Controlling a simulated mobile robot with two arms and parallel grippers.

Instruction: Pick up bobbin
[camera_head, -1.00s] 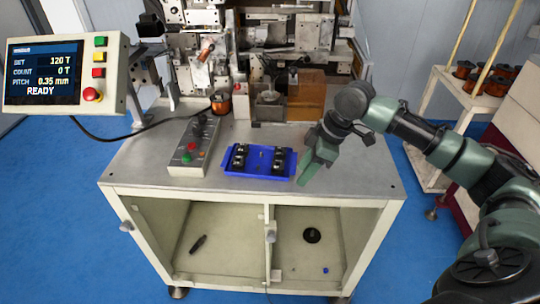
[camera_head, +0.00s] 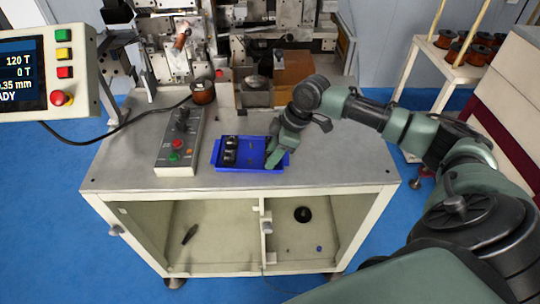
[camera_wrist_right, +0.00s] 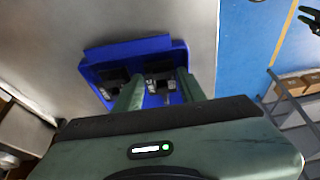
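The small dark bobbins (camera_head: 230,151) sit in the blue tray (camera_head: 218,161) on the machine table; those at the tray's left show clearly. My right gripper (camera_head: 274,158) points down over the tray's right half and hides what lies there. In the right wrist view its two green fingers (camera_wrist_right: 160,92) are apart, with dark bobbins (camera_wrist_right: 160,74) in the blue tray (camera_wrist_right: 128,49) beyond and between them. No bobbin is visibly clamped. Whether the fingertips touch one is hidden. My left gripper does not show in the head view.
A control box (camera_head: 179,150) with buttons and a lever stands left of the tray. The winding machine (camera_head: 275,45) and a copper spool (camera_head: 203,91) are behind. A screen panel (camera_head: 45,72) is at the left. The tabletop (camera_head: 340,170) right of the tray is clear.

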